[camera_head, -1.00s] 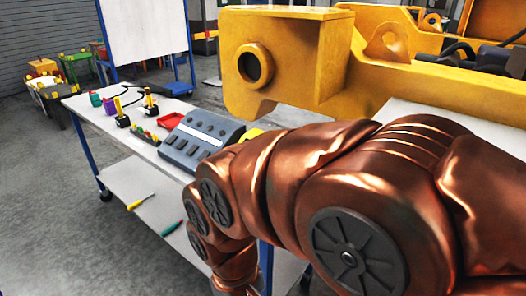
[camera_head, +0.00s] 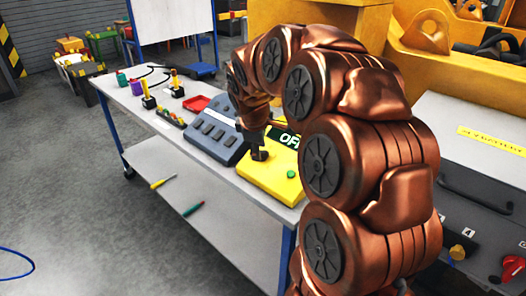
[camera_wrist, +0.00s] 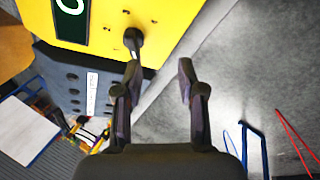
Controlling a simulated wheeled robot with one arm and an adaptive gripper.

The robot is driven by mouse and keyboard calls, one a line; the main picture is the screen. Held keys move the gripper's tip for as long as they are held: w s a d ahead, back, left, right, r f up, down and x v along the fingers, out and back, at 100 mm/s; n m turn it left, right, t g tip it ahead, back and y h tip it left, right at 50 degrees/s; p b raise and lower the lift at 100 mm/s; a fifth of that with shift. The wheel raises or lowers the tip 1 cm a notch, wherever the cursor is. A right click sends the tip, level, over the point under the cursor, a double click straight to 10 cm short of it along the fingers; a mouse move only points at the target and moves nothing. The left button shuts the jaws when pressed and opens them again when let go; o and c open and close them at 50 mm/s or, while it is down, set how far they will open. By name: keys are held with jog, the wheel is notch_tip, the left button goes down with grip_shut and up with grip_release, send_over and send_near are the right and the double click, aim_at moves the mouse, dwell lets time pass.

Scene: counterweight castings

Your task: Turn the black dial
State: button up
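The black dial (camera_wrist: 134,40) is on a yellow box (camera_wrist: 170,22) that also has a dark display panel; the panel reads "OFF" in the head view. My gripper (camera_wrist: 159,68) is open, its two dark fingers spread with nothing between them in the wrist view. The dial lies just beyond the left fingertip, in line with that finger rather than centred in the gap. I cannot tell whether they touch. In the head view my gripper reaches down over the yellow box (camera_head: 262,187), and its dark tip and the dial are hard to tell apart.
A grey button console (camera_head: 212,135) stands left of the yellow box on the white table (camera_head: 130,97). A green button (camera_head: 291,174) is on the box's near right. A grey cabinet (camera_head: 475,185) stands at right.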

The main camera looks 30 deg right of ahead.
aim_at(263, 152)
jog(key=shift+n, duration=0.4)
jog(key=shift+w+d+f+p, duration=0.35)
jog(key=shift+w+d+f, duration=0.5)
jog(key=shift+f, duration=0.25)
jog(key=shift+w+d+f+p, duration=0.35)
jog(key=shift+w+d+f, duration=0.5)
jog(key=shift+f, duration=0.25)
jog(key=shift+w+d+f+p, duration=0.35)
jog(key=shift+w+d+f, duration=0.5)
jog(key=shift+f, duration=0.25)
jog(key=shift+s, duration=0.1)
grip_shut()
